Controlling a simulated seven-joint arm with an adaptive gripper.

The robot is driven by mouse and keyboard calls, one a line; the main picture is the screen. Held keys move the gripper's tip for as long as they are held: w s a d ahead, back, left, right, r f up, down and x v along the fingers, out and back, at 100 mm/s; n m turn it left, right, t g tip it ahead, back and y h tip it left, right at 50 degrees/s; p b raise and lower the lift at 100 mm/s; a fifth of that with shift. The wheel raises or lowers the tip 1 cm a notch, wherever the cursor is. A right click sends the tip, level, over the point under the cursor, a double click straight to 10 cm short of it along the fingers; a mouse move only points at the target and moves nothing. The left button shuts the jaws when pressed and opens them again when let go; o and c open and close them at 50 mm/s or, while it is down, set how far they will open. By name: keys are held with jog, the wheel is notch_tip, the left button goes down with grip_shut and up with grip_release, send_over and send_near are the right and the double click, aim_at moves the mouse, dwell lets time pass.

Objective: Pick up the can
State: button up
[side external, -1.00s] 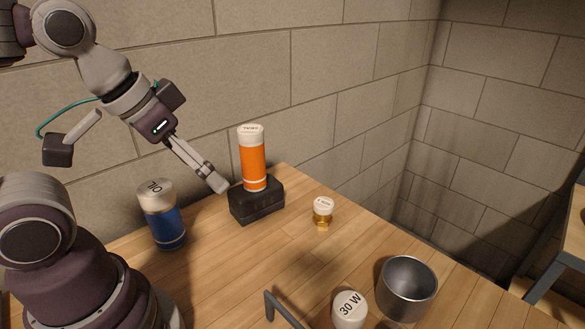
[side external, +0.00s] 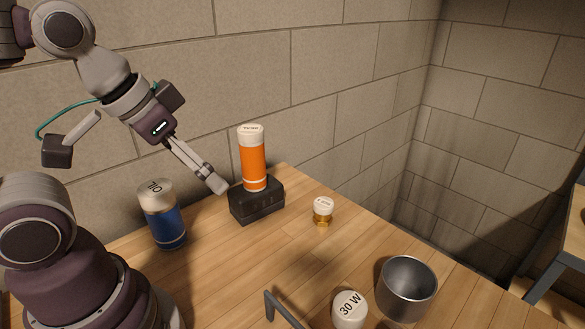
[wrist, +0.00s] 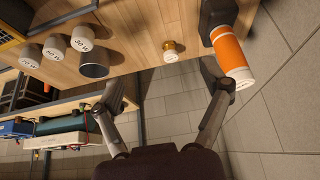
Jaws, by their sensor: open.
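Several cans are in view, and I cannot tell which one the task means. An orange can (side external: 254,165) with white ends stands upright on a black block (side external: 257,205); it shows at the right in the wrist view (wrist: 230,50). A blue can (side external: 165,222) with a white top marked OIL stands near my base. My gripper (side external: 218,186) is just left of the orange can and block in the side view. In the wrist view my gripper's (wrist: 160,92) fingers are spread with nothing between them, the right one close to the orange can.
A small gold jar (side external: 322,214) with a white lid stands right of the block. A grey metal cup (side external: 407,288) and a white-topped container marked 30 W (side external: 349,309) stand near the front. A brick wall is behind the table. The middle wood surface (side external: 270,265) is clear.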

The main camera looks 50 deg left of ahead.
jog(key=o, duration=0.3)
jog(key=shift+o, duration=0.2)
jog(key=n+g+y, duration=0.4)
jog(key=n+g, duration=0.3)
jog(key=n, duration=1.5)
send_over(159, 202)
jog(key=w, duration=0.2)
notch_tip(159, 202, down, 4)
jog(key=x, duration=1)
jog(key=shift+s+d+f, duration=0.1)
jog(key=shift+d+f, duration=0.05)
jog(key=shift+d, duration=0.05)
